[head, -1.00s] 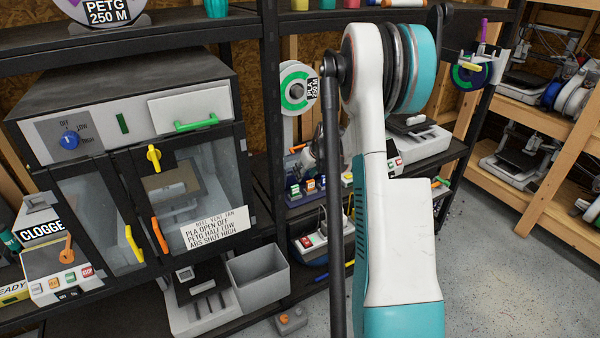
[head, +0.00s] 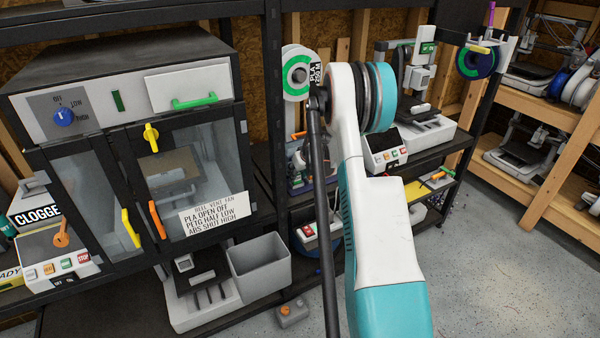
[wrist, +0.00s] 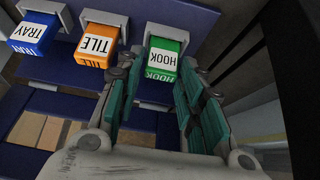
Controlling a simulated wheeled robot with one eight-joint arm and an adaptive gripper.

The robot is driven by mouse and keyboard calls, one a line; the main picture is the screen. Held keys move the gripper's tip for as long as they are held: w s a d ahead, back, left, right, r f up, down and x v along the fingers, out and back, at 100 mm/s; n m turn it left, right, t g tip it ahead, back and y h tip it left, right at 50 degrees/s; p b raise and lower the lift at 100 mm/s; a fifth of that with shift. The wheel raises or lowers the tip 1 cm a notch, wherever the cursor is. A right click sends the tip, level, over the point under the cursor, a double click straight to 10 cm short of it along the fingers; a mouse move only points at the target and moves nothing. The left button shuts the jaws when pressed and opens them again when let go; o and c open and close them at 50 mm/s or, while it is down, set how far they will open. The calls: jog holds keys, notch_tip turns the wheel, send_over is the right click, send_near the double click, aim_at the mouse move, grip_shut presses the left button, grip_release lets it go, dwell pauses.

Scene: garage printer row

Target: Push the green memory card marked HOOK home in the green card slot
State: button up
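The green memory card marked HOOK (wrist: 162,60) sits in the right-hand of three pale slot frames in the wrist view, its labelled end sticking out of the green card slot (wrist: 166,33). My gripper (wrist: 160,82) is open and empty, its two fingers apart just below the card. The fingertips reach close to the card's lower end; I cannot tell if they touch it. In the head view my arm covers this spot, and the green card cannot be made out.
An orange card marked TILE (wrist: 97,48) and a blue card marked TRAY (wrist: 34,35) protrude from slots to the left. A bin with wooden-coloured blocks (wrist: 40,128) lies below. A grey enclosure (head: 120,75) stands left of my arm.

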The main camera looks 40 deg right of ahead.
jog(key=shift+w+f, duration=0.1)
jog(key=c, duration=0.7)
jog(key=shift+r+p, duration=1.1)
jog(key=shift+r, duration=1.25)
jog(key=s+a+b, duration=0.1)
jog(key=s+a, duration=0.5)
jog(key=s, duration=0.4)
jog(key=shift+s+a+b, duration=0.15)
jog(key=shift+b, duration=0.25)
